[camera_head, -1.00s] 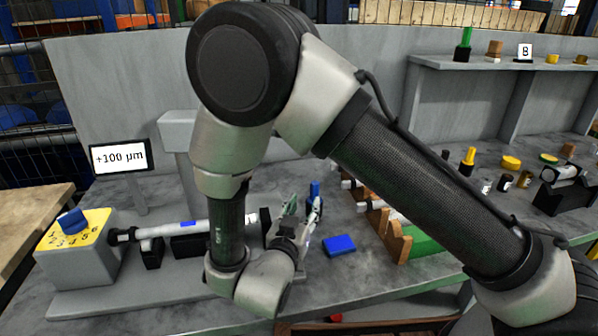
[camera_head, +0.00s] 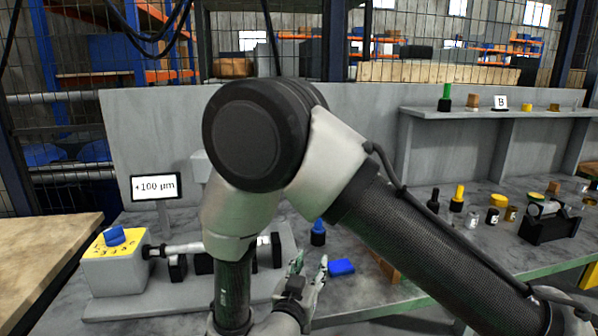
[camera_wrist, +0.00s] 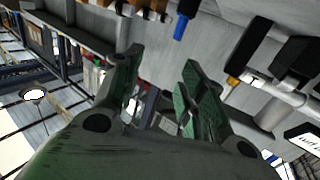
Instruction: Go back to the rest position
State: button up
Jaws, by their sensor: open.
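My gripper (camera_head: 309,265) is open and empty above the grey bench. In the wrist view its two green-padded fingers (camera_wrist: 165,85) stand apart with nothing between them. The cylindrical grinder is at the left, with a yellow-topped dial box (camera_head: 112,268), a blue knob (camera_head: 115,236) and a light shaft (camera_head: 190,247) held level. My arm hides part of it.
A blue block (camera_head: 341,267) lies just right of my gripper. A blue-topped dark post (camera_head: 318,233) stands behind it. Small bottles and parts stand at the right, beside a black holder (camera_head: 549,228). A shelf (camera_head: 490,113) with small items is at the back right.

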jog(key=shift+w+r+g+y, duration=0.25)
jog(key=shift+w+g+y, duration=0.15)
jog(key=shift+w, duration=0.55)
jog(key=w+d+r+g+y, duration=0.25)
jog(key=w+r+y, duration=0.3)
jog(key=w, duration=0.35)
jog(key=d+r+n+g+y, duration=0.25)
jog(key=d+r, duration=0.25)
jog(key=r, duration=0.4)
jog(key=s+d+r+g+h, duration=0.1)
jog(key=s+d+r+g, duration=0.1)
jog(key=s+d, duration=1.1)
jog(key=s+d+r+n+g+h, duration=0.1)
jog(key=s+d+r+g+h, duration=0.1)
jog(key=s+d, duration=1.1)
jog(key=s+r+g, duration=0.1)
jog(key=s+g, duration=0.1)
jog(key=shift+r+g, duration=0.3)
jog(key=shift+g, duration=0.1)
jog(key=shift+d, duration=0.1)
